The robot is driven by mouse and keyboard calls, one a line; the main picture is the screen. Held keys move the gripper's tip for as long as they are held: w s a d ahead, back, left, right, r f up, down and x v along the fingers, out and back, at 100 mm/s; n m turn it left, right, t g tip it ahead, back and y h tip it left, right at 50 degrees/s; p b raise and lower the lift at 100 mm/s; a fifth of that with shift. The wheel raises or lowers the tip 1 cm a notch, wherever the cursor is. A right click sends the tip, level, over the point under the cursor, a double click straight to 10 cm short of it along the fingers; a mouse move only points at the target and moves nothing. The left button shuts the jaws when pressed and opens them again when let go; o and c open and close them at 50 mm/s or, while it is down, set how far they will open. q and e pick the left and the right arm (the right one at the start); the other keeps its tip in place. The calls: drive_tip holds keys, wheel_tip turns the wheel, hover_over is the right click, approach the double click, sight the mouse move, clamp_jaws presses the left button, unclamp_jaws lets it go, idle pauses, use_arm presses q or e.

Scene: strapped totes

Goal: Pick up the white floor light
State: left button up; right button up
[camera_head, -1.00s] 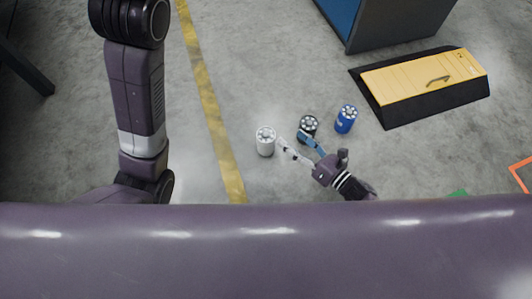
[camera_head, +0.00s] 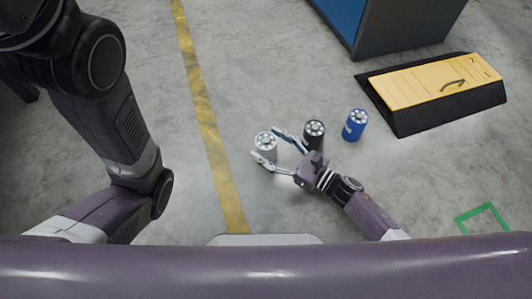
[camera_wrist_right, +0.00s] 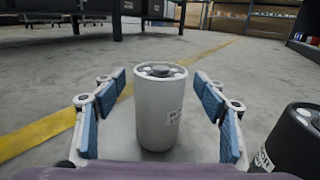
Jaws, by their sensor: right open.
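The white floor light (camera_head: 265,143) stands upright on the concrete floor, right of the yellow line. In the right wrist view the white floor light (camera_wrist_right: 160,108) is centred between the finger pads of my right gripper (camera_wrist_right: 163,115), with a gap on each side. In the head view my right gripper (camera_head: 267,146) is open, one finger in front of the light and one at its right. The left gripper is not in view; only part of my left arm shows at the left.
A black light (camera_head: 314,134) stands close to the right gripper, and also shows in the right wrist view (camera_wrist_right: 294,145). A blue light (camera_head: 355,125) stands farther right. A yellow-topped black ramp (camera_head: 440,85) and a dark cabinet (camera_head: 395,30) are beyond. Floor left of the white light is clear.

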drive_tip(key=shift+w+a, duration=0.35)
drive_tip(key=shift+a, duration=0.1)
clamp_jaws()
drive_tip(key=shift+r, duration=0.1)
